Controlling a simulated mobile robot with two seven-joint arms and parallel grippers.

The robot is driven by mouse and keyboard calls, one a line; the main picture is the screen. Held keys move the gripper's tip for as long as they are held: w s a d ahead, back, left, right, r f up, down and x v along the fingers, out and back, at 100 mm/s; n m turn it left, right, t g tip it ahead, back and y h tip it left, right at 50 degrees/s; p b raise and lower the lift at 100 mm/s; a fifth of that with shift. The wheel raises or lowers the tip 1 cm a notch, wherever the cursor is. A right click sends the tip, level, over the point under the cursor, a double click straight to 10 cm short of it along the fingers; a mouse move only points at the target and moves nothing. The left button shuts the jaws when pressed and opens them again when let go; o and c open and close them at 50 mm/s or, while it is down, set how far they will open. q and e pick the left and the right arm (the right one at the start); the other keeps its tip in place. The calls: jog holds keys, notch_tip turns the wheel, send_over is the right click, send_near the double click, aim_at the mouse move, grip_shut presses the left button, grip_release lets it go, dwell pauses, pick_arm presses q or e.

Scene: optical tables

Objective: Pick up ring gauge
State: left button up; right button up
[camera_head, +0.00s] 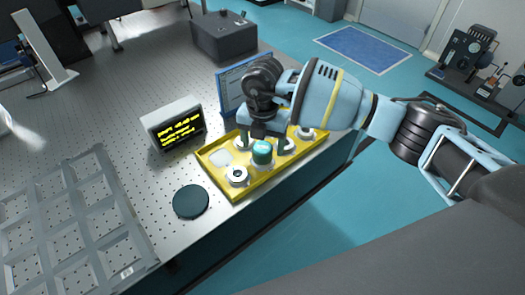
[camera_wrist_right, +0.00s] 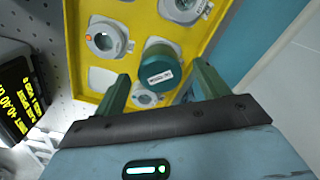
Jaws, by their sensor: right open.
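A yellow tray (camera_head: 213,167) on the perforated table holds several pale round parts in its pockets. One ring-like part (camera_head: 237,177) with a dark centre sits near the tray's front corner; ring-like parts also show in the right wrist view (camera_wrist_right: 103,41). A green cylinder (camera_head: 262,153) with a white label (camera_wrist_right: 161,77) stands in the tray. I cannot tell for certain which part is the ring gauge. My right gripper (camera_head: 264,141) is open above the tray, its fingers on either side of the green cylinder, with gaps visible in the right wrist view. My left gripper is out of view.
A small display box (camera_head: 174,125) with yellow text stands left of the tray. A blue-framed panel (camera_head: 232,92) stands behind it. A dark disc (camera_head: 191,201) lies in front. A grey compartment rack (camera_head: 70,225) fills the left front. The table edge runs close along the tray's right side.

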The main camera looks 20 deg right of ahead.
notch_tip(320, 180, down, 2)
jog(key=shift+r, duration=0.1)
jog(key=c, duration=1.2)
jog(key=shift+r, duration=0.1)
jog(key=shift+r, duration=0.55)
notch_tip(320, 180, up, 2)
jog(key=shift+r, duration=0.15)
jog(key=s+d+r, duration=0.1)
jog(key=s+d, duration=0.9)
jog(key=d, duration=0.2)
jog(key=shift+s+r, duration=0.2)
